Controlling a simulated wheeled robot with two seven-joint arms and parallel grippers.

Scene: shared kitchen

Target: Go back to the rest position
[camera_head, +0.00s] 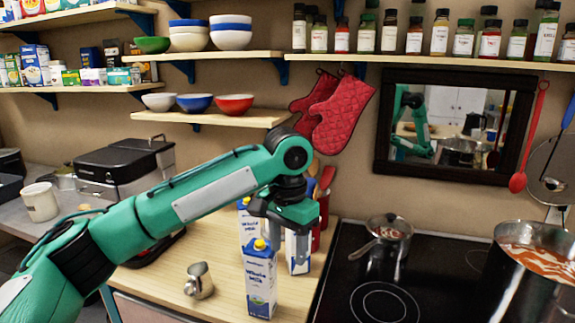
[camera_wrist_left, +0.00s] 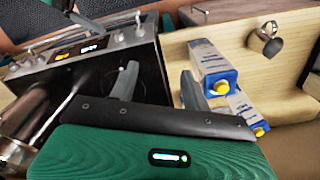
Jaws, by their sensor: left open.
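My left arm reaches in from the left in the head view, with its gripper (camera_head: 285,238) over the wooden counter among the milk cartons. The gripper is open, with its two fingers apart and pointing down. In the left wrist view the open fingers (camera_wrist_left: 155,88) show nothing held between them. A front milk carton (camera_head: 260,280) stands upright just below and left of the gripper. Another carton (camera_head: 299,250) stands behind the fingers, partly hidden, and a third (camera_head: 246,222) is farther back.
A metal pitcher (camera_head: 199,281) stands on the counter left of the cartons. The black stovetop (camera_head: 375,290) to the right holds a small saucepan (camera_head: 389,235) and a large pot (camera_head: 535,270). A shelf with bowls (camera_head: 190,118) hangs behind my arm.

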